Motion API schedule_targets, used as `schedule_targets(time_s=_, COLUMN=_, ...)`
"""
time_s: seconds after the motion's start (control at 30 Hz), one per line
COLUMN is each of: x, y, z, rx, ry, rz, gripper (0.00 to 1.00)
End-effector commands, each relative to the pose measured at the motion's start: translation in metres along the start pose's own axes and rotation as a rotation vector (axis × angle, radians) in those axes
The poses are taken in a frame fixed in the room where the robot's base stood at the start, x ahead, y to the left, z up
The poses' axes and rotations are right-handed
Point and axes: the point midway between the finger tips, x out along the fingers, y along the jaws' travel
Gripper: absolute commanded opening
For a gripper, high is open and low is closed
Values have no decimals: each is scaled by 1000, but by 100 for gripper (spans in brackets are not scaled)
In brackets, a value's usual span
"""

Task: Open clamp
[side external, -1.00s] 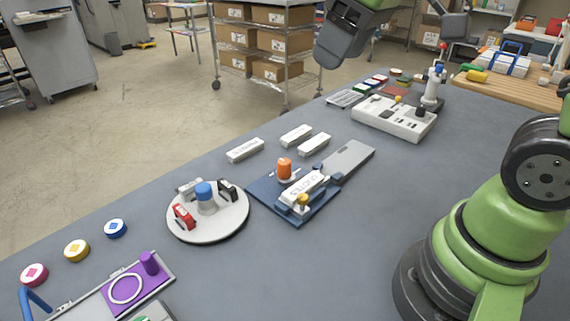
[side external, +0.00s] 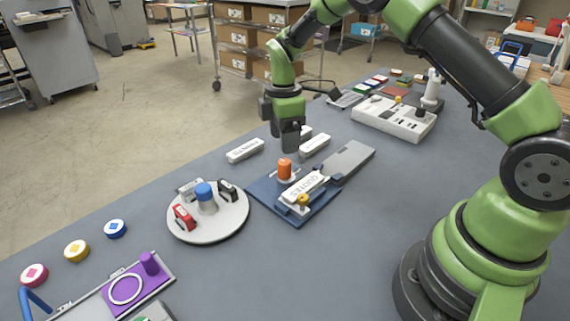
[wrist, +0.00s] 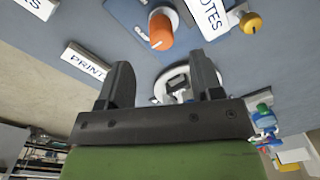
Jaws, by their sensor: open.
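A blue clamp fixture (side external: 262,193) lies on the grey table and carries an upright orange knob (side external: 284,168) on a pale round base. A white labelled block (side external: 305,187) lies on the fixture beside a small yellow knob (side external: 303,200). In the wrist view the orange knob (wrist: 161,32) is just beyond my fingers, with the yellow knob (wrist: 251,22) to its right. The label there is cut off, showing "OTES". My gripper (side external: 291,147) points down, above and slightly behind the orange knob.
White labelled blocks (side external: 245,151) (side external: 315,146) lie behind the fixture; my gripper partly hides another. A round white turntable (side external: 235,226) with a blue-topped post stands left. A purple-plated tray (side external: 120,298) is at front left. A white control box (side external: 393,119) stands back right.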

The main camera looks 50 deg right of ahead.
Motion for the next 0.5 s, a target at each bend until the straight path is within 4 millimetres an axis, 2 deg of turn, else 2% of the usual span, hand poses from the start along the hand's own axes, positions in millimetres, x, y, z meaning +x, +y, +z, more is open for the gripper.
schedule_targets(time_s=0.2, x=43, y=-1, z=0, rx=1, ry=-2, rz=-4, gripper=60)
schedule_targets(time_s=0.33, x=61, y=-1, z=0, rx=2, ry=-1, rz=-1, gripper=60)
schedule_targets(time_s=0.5, x=73, y=0, z=0, rx=2, ry=0, rz=2, gripper=60)
